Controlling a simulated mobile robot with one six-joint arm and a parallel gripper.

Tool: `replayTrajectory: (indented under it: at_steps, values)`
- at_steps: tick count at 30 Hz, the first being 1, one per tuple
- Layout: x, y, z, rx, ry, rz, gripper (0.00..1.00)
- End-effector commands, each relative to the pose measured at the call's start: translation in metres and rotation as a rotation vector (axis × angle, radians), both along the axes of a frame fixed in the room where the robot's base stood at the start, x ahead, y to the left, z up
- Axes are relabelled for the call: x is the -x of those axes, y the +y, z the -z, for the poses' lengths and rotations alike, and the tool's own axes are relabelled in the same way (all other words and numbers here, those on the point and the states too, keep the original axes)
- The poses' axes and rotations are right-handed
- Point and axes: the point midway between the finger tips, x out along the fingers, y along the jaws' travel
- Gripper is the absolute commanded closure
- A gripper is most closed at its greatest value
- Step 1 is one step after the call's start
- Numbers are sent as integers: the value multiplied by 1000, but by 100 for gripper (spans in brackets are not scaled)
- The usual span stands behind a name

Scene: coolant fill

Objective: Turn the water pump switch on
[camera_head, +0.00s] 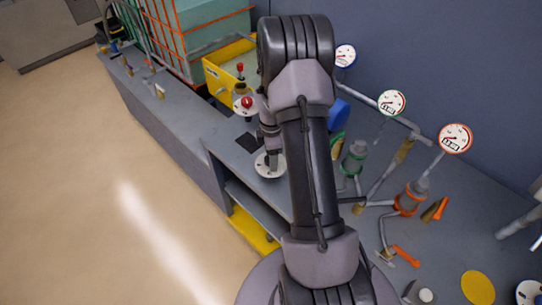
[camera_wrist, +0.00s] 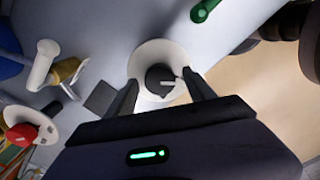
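The water pump switch looks to be a dark round knob (camera_wrist: 160,79) with a pale pointer mark, on a round white plate (camera_wrist: 150,56). In the head view the white plate (camera_head: 263,170) sits on the grey bench, and my arm partly covers it. My gripper (camera_wrist: 160,77) is open over the plate. One finger is on each side of the knob, with gaps visible between the fingers and the knob. In the head view my gripper (camera_head: 272,160) points down at the plate, and the knob is hidden there.
A red knob on a white disc (camera_head: 246,103) stands farther back, near a yellow tray (camera_head: 215,77). A dark square (camera_head: 248,142) lies beside the plate. Pipes, valves and gauges (camera_head: 392,103) crowd the bench to the right. Open floor (camera_head: 120,200) is at left.

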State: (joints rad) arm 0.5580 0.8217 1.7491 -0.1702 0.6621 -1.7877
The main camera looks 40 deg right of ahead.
Motion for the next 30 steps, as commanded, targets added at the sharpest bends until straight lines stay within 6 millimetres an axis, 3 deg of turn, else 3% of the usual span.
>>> replayTrajectory:
  at_steps: [1,9,20,30]
  values:
    - [0,0,0,0,0,0,47]
    - [0,0,0,0,0,0,100]
    - [0,0,0,0,0,74,100]
    - [0,0,0,0,0,351,99]
